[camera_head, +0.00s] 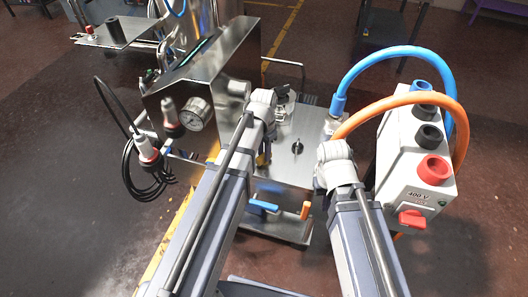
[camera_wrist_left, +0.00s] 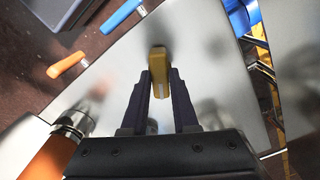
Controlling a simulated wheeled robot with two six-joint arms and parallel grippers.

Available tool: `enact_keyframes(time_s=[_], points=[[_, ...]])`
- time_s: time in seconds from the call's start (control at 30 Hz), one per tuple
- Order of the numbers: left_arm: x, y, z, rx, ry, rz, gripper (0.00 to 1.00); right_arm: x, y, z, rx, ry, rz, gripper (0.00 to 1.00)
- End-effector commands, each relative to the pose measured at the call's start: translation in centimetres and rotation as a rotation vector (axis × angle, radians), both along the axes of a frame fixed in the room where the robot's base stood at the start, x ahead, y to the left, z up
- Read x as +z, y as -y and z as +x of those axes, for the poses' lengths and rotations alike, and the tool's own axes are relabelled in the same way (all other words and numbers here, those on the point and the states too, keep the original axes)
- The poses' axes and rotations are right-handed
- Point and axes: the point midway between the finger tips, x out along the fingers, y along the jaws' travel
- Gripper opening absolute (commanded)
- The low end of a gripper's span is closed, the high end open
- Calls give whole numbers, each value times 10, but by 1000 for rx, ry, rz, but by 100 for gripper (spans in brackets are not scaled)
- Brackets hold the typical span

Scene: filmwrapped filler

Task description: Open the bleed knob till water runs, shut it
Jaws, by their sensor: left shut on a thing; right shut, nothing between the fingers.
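A small yellow knob (camera_wrist_left: 158,75) stands on a bare metal plate (camera_wrist_left: 190,30) in the left wrist view. My left gripper (camera_wrist_left: 160,85) is shut on it, one dark finger at each side. In the head view my left gripper (camera_head: 263,156) is at the metal cabinet, mostly hidden under its own wrist, and the knob cannot be made out. My right arm reaches in beside the right edge of the cabinet top (camera_head: 290,168). Its gripper (camera_head: 320,187) is mostly hidden by the wrist and holds nothing that I can see. No running water can be made out.
Blue (camera_head: 263,205) and orange (camera_head: 306,210) handles stick out at the front. A pressure gauge (camera_head: 195,114) is at left. A white 400 V box (camera_head: 407,160) with blue (camera_head: 405,52) and orange (camera_head: 378,104) hoses nearby stands at right.

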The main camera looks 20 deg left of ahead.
Motion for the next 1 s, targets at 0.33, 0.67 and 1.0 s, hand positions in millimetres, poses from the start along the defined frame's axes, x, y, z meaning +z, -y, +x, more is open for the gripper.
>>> enact_keyframes(time_s=[0.33,0.67,1.0], points=[[0,0,0,328,0,0,0,0,0,0,0,0,0,0],[0,0,0,641,0,0,0,0,0,0,0,0,0,0],[0,0,0,956,0,0,0,0,0,0,0,0,0,0]])
